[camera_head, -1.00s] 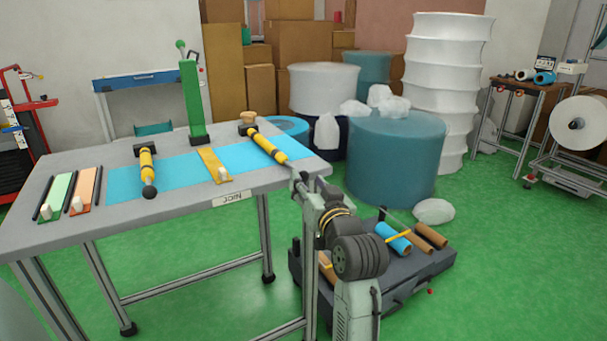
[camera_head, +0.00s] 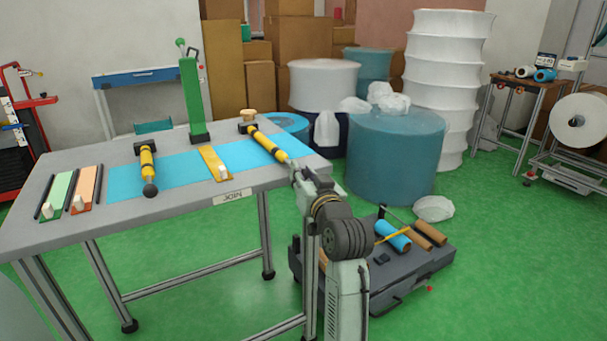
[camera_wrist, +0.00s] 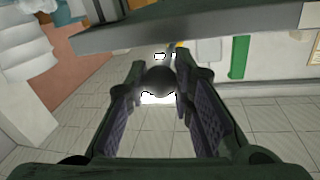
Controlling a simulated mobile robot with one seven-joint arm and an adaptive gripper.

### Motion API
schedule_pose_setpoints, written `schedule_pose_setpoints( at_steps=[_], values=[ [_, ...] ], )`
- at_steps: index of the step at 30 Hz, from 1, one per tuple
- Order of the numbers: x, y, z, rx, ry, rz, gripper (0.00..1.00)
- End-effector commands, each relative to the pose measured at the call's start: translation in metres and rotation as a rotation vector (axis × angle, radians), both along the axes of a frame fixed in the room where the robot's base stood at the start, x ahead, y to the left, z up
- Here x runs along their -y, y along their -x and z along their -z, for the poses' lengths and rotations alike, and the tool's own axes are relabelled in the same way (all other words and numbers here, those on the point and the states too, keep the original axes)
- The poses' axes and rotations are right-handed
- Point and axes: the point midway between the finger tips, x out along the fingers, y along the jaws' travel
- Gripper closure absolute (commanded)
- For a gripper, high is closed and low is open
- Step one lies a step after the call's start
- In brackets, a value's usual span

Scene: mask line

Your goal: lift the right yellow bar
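The right yellow bar (camera_head: 268,144) has black bands and slants across the right part of the blue sheet on the table. Its far end rests in a black block. My gripper (camera_head: 294,166) is at the bar's near end, by the table's right edge, and covers the end knob in the head view. In the wrist view, the dark round knob (camera_wrist: 160,82) sits between the fingertips of my gripper (camera_wrist: 160,76). The fingers look spread around it; firm contact does not show. The left yellow bar (camera_head: 148,162) stands apart, its black knob towards the front.
The grey table (camera_head: 70,233) has a blue sheet (camera_head: 185,172) and a yellow strip (camera_head: 211,158) between the bars. A green post (camera_head: 193,100) stands at the back. A dark cart (camera_head: 425,270) with rolls is right of my arm. Green floor is open in front.

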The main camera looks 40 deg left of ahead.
Motion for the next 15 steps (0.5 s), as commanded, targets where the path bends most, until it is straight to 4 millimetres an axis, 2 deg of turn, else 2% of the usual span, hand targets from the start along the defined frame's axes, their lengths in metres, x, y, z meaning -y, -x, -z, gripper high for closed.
schedule_pose_setpoints(
  at_steps=[8,15],
  values=[
    [0.0,0.0002,0.0001,0.0,0.0,0.0,1.0],
    [0.0,0.0004,0.0,0.0,0.0,-0.001,1.0]
  ],
)
